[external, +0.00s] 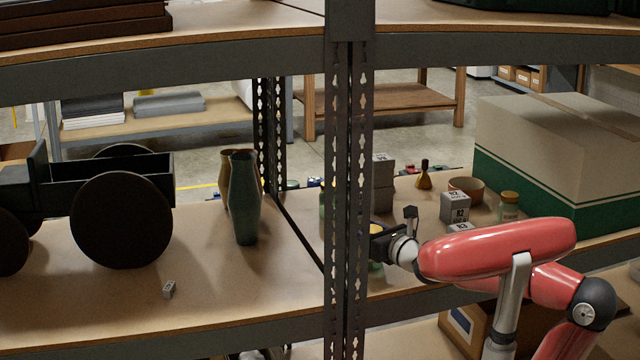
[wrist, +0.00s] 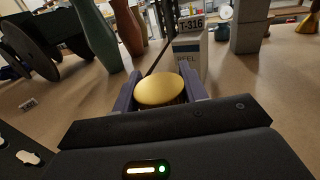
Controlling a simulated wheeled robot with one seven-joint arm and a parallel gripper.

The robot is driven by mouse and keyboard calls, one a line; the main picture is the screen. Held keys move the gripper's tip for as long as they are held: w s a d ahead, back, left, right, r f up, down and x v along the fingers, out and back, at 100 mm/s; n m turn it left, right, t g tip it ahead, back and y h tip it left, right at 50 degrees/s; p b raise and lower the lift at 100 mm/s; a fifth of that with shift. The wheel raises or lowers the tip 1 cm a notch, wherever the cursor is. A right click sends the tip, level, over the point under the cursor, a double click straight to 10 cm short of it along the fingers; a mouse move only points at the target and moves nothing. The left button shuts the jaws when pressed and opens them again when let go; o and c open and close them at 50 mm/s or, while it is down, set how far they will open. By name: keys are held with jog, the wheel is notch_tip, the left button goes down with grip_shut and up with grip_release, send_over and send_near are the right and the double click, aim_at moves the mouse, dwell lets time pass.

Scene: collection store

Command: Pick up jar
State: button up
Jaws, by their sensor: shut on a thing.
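A jar's round yellow lid (wrist: 161,91) fills the space between the two fingers of my gripper (wrist: 158,84) in the wrist view. The gripper is shut on this jar, with a finger on either side. The jar's body is hidden below the lid in that view. In the external view my gripper (external: 386,236) is just right of the dark shelf post, low over the shelf, and a bit of the yellow lid (external: 377,229) shows at it. I cannot tell whether the jar still touches the shelf. Another jar (external: 509,207) with a yellow-brown lid stands farther right.
The metal post (external: 348,200) stands close left of my gripper. Grey numbered blocks (external: 455,206), an orange bowl (external: 467,187) and a large box (external: 560,150) are to the right. Vases (external: 243,200) and a dark wheeled cart (external: 120,218) are left. A labelled box (wrist: 188,58) stands just beyond the fingers.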

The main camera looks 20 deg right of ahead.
notch_tip(320, 180, up, 20)
jog(key=p, duration=1.3)
